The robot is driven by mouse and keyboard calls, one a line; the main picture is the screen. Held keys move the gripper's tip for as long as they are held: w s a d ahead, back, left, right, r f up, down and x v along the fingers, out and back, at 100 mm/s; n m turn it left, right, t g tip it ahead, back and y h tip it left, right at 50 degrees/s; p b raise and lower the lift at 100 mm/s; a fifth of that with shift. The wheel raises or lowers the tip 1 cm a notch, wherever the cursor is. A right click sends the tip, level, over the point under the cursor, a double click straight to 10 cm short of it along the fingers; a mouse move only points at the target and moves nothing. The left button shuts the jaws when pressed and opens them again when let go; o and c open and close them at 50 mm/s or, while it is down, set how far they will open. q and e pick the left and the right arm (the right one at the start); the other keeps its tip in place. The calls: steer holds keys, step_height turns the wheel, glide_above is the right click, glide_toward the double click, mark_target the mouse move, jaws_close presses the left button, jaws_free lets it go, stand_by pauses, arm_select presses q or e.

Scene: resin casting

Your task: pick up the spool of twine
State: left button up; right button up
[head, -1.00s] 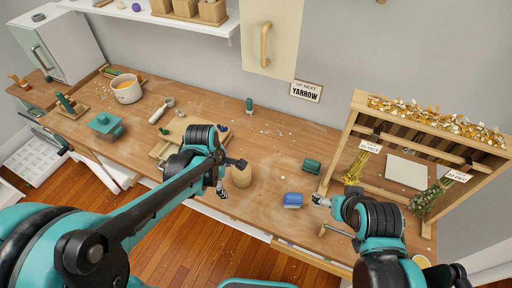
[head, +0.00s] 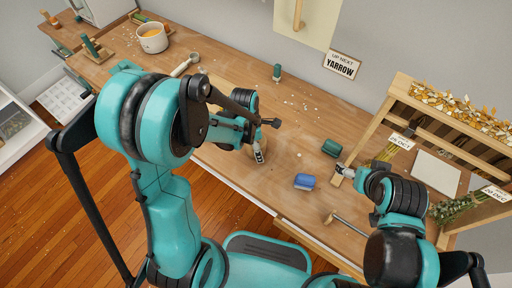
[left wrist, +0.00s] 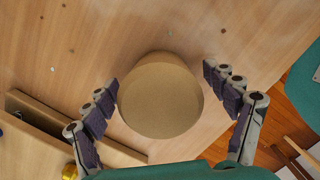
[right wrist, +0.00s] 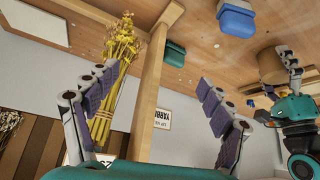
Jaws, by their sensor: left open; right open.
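The spool of twine, a plain tan cylinder, shows in the left wrist view (left wrist: 160,97), its round end facing the camera. It also shows in the right wrist view (right wrist: 270,66). My left gripper (left wrist: 160,80) is open, with one finger on each side of the spool. The left finger is very close to it; a gap shows at the right finger. In the head view my left gripper (head: 259,155) mostly hides the spool. My right gripper (right wrist: 157,82) is open and empty, near the drying rack's post.
A blue block-like item (head: 304,181) and a green one (head: 331,148) lie right of the spool. A hammer-like tool (head: 345,221) lies near the front edge. The wooden rack (head: 385,118) with dried bunches stands at right. A wooden tray (left wrist: 120,152) is beside the left gripper.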

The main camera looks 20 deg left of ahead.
arm_select(q)
steer(key=shift+f, duration=0.35)
steer(key=shift+r, duration=0.1)
steer(key=c, duration=1.3)
